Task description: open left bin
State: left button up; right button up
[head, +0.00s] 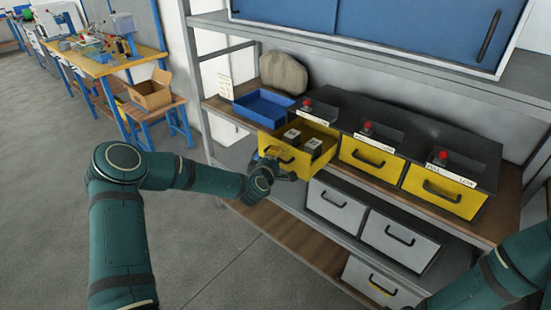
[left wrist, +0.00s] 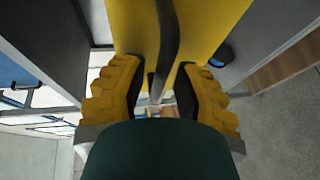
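The left bin (head: 289,152) is a yellow drawer in the dark cabinet on the shelf. It is pulled out, and several small dark blocks with light tops show inside. Its front also fills the top of the left wrist view (left wrist: 215,22). My left gripper (head: 272,163) is at the bin's front. In the left wrist view its yellow fingers (left wrist: 158,95) stand apart on either side of the dark handle (left wrist: 167,40), with gaps visible beside it. My right gripper is out of view; only part of my right arm shows at lower right.
Two shut yellow bins (head: 371,158) (head: 442,189) sit to the right, with red knobs above. A blue tray (head: 262,106) lies left of the cabinet. Grey drawers (head: 336,207) are on the shelf below. Open floor (head: 215,265) lies in front; a workbench stands at the far left.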

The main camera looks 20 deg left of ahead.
pick_arm(q)
jog(key=shift+o, duration=0.3)
jog(key=s+r, duration=0.2)
jog(key=s, duration=0.9)
jog(key=shift+s+d, duration=0.3)
jog(key=shift+s, duration=0.1)
jog(key=shift+d, duration=0.1)
jog(key=s+d+f+m+g+h, duration=0.5)
jog(key=s+d+f+m+g, duration=0.3)
jog(key=d+f, duration=0.45)
jog(key=s+d+f+m+g, duration=0.1)
jog(key=s+f+m+g, duration=0.2)
jog(key=s, duration=0.5)
jog(key=s+d+f+m+g, duration=0.2)
jog(key=s+f+m+g, duration=0.1)
jog(key=s, duration=0.6)
jog(key=shift+s+f+m, duration=0.2)
jog(key=shift+f+m, duration=0.4)
jog(key=shift+m, duration=0.5)
